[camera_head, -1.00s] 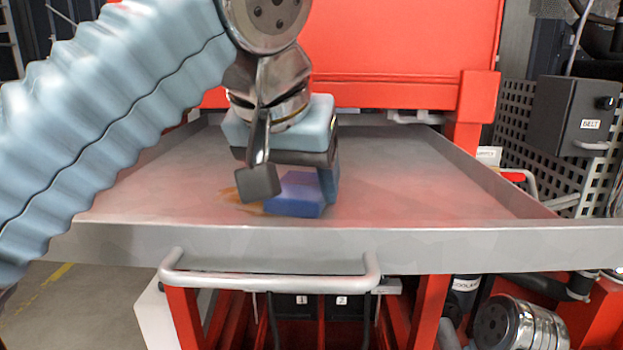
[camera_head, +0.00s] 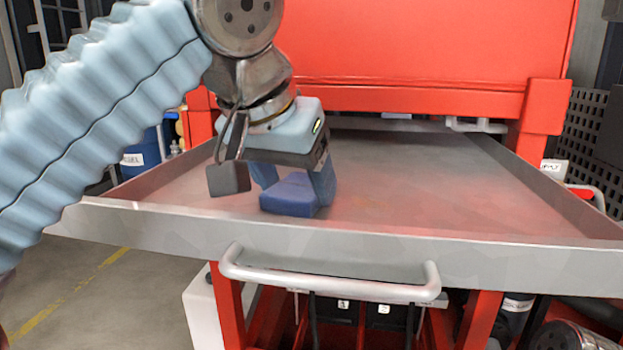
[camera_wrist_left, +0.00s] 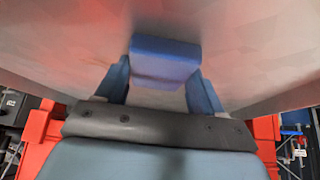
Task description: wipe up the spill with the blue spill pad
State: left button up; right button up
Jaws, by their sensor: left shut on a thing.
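The blue spill pad (camera_head: 289,196) is a small blue block low over the metal tray (camera_head: 430,190); it looks to be on the tray floor, though contact cannot be told for sure. My left gripper (camera_head: 295,180) is above it, pointing down, with its blue fingers shut on the pad. The left wrist view shows the pad (camera_wrist_left: 165,58) between the two fingers (camera_wrist_left: 160,82). No spill shows in either view now; any part under or behind the pad and gripper is hidden. My right gripper is not in view.
The tray has raised grey walls and a front handle (camera_head: 330,282). A red panel (camera_head: 420,45) rises behind it. The tray floor right of the pad is bare. A blue drum (camera_head: 143,152) stands beyond the tray's left side.

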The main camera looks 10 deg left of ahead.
aim_at(387, 197)
pick_arm(q)
jog(key=shift+a+r, duration=0.1)
jog(key=shift+a, duration=1.65)
jog(key=shift+w, duration=1.4)
jog(key=shift+d, duration=1.9)
jog(key=shift+s+d+f, duration=0.1)
jog(key=shift+d, duration=0.95)
jog(key=shift+s+d+f, duration=0.1)
jog(key=shift+d, duration=0.9)
jog(key=shift+d+r, duration=0.15)
jog(key=shift+d, duration=3.1)
jog(key=shift+a, duration=0.15)
